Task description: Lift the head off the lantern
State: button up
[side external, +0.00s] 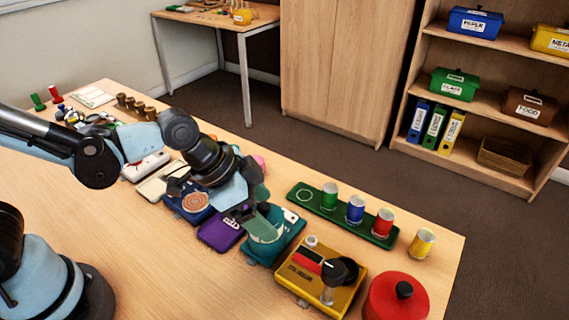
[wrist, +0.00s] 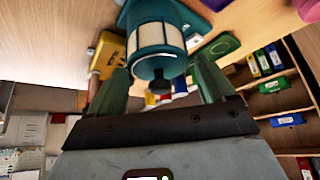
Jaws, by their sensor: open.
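The lantern (wrist: 153,36) is teal with cream panels and shows large in the wrist view. Its teal head (wrist: 160,66) carries a dark knob (wrist: 159,84) and appears seated on the body. My gripper (wrist: 159,70) is open, with one green finger on each side of the head; I cannot tell whether either finger touches it. In the side external view, my gripper (side external: 252,213) is over the teal base (side external: 288,240), and the arm and fingers hide most of the lantern.
A purple block (side external: 220,233) and a blue box with a spiral (side external: 192,205) lie to the left. A yellow box with a black knob (side external: 318,280) and a red lidded pot (side external: 396,298) stand in front right. A green tray with coloured cans (side external: 380,238) is behind. The table's left front is clear.

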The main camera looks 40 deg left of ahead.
jog(key=shift+x, duration=1.45)
jog(key=c, duration=0.7)
jog(key=shift+r, duration=0.2)
